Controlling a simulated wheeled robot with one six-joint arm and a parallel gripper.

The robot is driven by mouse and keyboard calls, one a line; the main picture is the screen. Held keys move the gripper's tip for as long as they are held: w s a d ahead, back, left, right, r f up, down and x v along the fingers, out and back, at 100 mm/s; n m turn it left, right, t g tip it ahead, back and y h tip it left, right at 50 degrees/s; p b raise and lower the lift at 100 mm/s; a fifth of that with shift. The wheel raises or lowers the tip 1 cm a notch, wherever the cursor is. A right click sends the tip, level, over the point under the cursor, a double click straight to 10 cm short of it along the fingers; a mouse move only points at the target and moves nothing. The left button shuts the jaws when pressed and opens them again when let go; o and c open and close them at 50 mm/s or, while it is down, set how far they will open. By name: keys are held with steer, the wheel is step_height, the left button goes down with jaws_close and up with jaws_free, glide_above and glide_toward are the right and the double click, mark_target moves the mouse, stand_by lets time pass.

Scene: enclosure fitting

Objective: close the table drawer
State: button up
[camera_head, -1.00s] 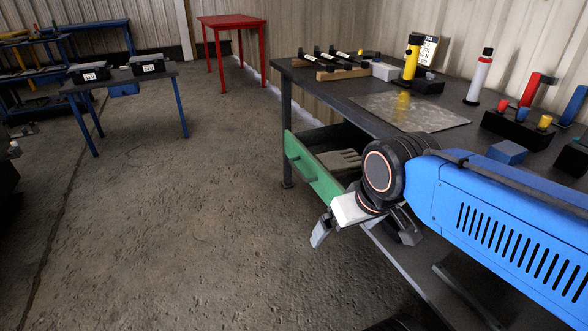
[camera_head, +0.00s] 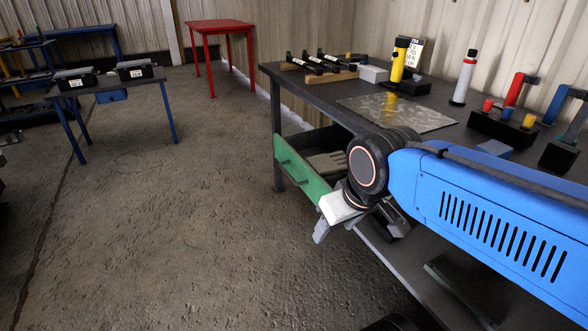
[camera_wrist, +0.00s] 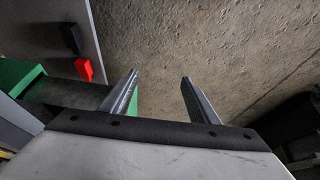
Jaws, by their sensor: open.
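The table drawer has a green front (camera_head: 296,170) with a bar handle and sticks out open below the grey table top (camera_head: 318,88). A light slatted item (camera_head: 328,161) shows inside it. My gripper (camera_head: 355,230) is at the right end of the drawer front and hides that end. In the wrist view my gripper (camera_wrist: 161,82) has its two fingers apart with nothing between them. A piece of green (camera_wrist: 133,103) shows right behind the left finger; whether they touch I cannot tell.
The table carries a metal sheet (camera_head: 395,113), a yellow cylinder (camera_head: 398,63), a white cylinder (camera_head: 464,78) and a dark holder (camera_head: 500,128). A red table (camera_head: 221,28) and a blue-legged table (camera_head: 108,88) stand farther off. The floor left of the drawer is clear.

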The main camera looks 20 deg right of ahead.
steer(key=w+r+n, duration=0.2)
steer(key=w, duration=0.1)
steer(key=w+r+n+g, duration=0.1)
steer(key=shift+w+d+h, duration=0.2)
steer(key=shift+w+h, duration=0.1)
steer(key=shift+w, duration=0.05)
jaws_close()
steer(key=w+a+r+n+g+h, duration=0.1)
steer(key=w+r+n+g+h, duration=0.15)
steer(key=w+n, duration=0.75)
steer(key=w+a+r+n+g+h, duration=0.1)
steer(key=w+a+r+n, duration=0.3)
steer(key=w, duration=1.2)
steer(key=d+x, duration=0.1)
steer(key=x, duration=1.1)
steer(key=shift+d+r+n, duration=0.25)
steer(key=shift+d+n, duration=0.15)
